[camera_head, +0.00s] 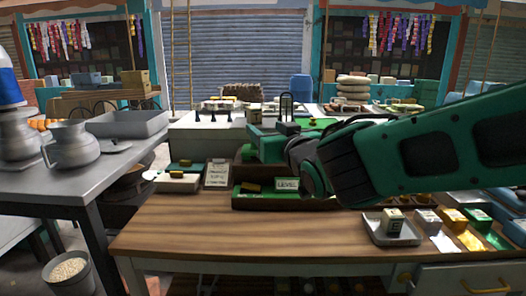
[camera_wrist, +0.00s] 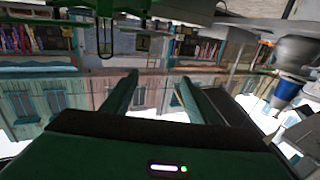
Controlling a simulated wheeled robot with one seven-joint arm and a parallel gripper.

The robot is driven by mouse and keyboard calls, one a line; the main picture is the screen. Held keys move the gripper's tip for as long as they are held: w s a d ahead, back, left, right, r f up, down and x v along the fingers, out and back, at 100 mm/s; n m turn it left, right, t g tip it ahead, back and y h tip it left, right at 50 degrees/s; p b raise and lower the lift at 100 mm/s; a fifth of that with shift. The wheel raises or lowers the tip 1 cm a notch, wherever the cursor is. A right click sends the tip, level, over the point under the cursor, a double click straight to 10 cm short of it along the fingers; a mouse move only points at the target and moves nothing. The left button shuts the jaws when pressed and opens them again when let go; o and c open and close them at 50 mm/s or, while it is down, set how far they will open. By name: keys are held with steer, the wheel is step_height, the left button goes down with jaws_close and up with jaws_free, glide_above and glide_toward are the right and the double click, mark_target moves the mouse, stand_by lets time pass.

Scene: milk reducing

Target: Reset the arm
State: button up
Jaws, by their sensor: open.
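My gripper (camera_wrist: 158,77) shows in the wrist view with its two green fingers spread apart and nothing between them. The wrist view looks out over the street and buildings, upside down. In the head view my green arm reaches in from the right across the table. A wooden table (camera_head: 230,235) lies below the arm. A green tray with a "LEVEL" label (camera_head: 287,184) stands at the table's back, close to my arm.
A small metal tray (camera_head: 378,238) with a small carton (camera_head: 392,222) sits at the right, near several coloured blocks. Metal jugs (camera_head: 70,143) and a grey basin (camera_head: 128,124) stand on the left table. The wooden table's middle and left are clear.

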steer(key=s+d+f+m+g+h, duration=0.25)
steer(key=d+f, duration=0.25)
steer(key=d, duration=0.5)
steer(key=s+d+f+m+g+h, duration=0.1)
steer(key=d+f+g+h, duration=0.2)
steer(key=d, duration=0.6)
steer(key=s+d+f+m+g+h, duration=0.1)
steer(key=d+f+m+h, duration=0.15)
steer(key=d+f, duration=0.55)
steer(key=s+d+f+m+g+h, duration=0.1)
steer(key=s+d+f+g, duration=0.1)
steer(key=s+d, duration=0.4)
steer(key=s+d+f+m+g, duration=0.1)
steer(key=s+d+f+g, duration=0.2)
steer(key=s+d, duration=0.25)
steer(key=s+f+m+g+y, duration=0.1)
steer(key=s+f+g, duration=0.1)
steer(key=s, duration=0.7)
steer(key=s+d+f+m+g+y, duration=0.1)
steer(key=s+g, duration=0.2)
steer(key=s, duration=0.7)
steer(key=shift+s+f+m+y, duration=0.2)
steer(key=shift+f+m+y, duration=0.1)
steer(key=shift+f+y, duration=0.1)
